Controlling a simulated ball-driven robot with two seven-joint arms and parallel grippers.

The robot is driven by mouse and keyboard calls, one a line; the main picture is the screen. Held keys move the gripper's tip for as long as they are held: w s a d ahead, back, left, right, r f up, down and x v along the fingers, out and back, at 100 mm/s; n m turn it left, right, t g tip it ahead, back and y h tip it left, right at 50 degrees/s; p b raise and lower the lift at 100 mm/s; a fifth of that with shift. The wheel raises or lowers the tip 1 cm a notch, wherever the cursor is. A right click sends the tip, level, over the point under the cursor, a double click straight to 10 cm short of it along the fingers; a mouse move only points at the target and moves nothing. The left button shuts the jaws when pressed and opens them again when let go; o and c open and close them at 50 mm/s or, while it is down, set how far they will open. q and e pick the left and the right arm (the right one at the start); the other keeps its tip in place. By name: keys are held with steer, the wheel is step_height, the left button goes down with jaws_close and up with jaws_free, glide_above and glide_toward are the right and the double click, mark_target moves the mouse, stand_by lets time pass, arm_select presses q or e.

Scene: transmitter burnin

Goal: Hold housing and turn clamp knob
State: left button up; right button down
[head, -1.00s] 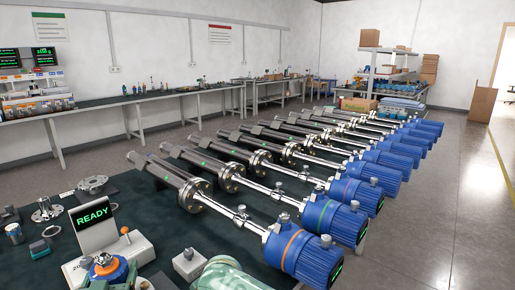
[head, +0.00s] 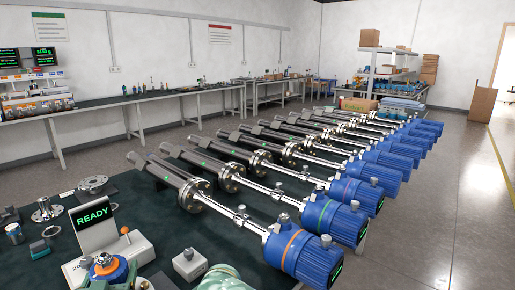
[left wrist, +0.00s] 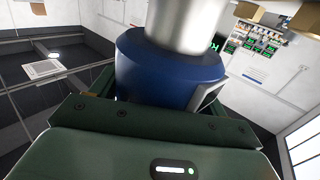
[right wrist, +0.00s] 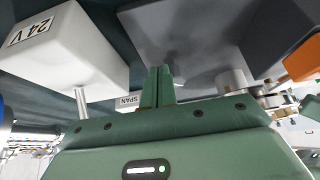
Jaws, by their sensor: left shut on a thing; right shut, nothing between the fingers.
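A blue housing (head: 108,272) with an orange and silver top stands at the foot of the test stand (head: 128,250) in the head view. In the left wrist view my left gripper (left wrist: 165,98) is shut on the blue housing (left wrist: 165,70), a silver cylinder (left wrist: 188,22) rising above it. An orange ball knob (head: 125,231) sits on a short lever on the stand, beside the READY screen (head: 93,215). In the right wrist view my right gripper (right wrist: 158,84) is shut and empty. An orange part (right wrist: 303,60) shows apart from it, at right; its identity is unclear.
A white 24V box (right wrist: 65,45), a dark grey block (right wrist: 205,40) and a SPAN label (right wrist: 129,102) lie close around my right fingers. A small grey box (head: 190,264) stands right of the stand. Long blue-ended transmitters (head: 290,250) fill the bench's right side.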

steer(key=shift+s+a, duration=0.15)
steer(key=shift+a, duration=0.05)
stand_by(0.3)
steer(key=shift+s+a, duration=0.45)
steer(key=shift+s, duration=0.15)
steer(key=shift+s+a, duration=0.1)
steer(key=shift+a, duration=0.05)
steer(key=shift+s, duration=0.1)
steer(key=shift+s+d+r, duration=0.1)
steer(key=shift+s+d, duration=0.1)
steer(key=shift+d, duration=0.05)
steer(key=shift+d+r, duration=0.1)
steer(key=shift+r, duration=2.85)
arm_select(q)
steer(key=o, duration=1.6)
steer(key=shift+o, duration=0.2)
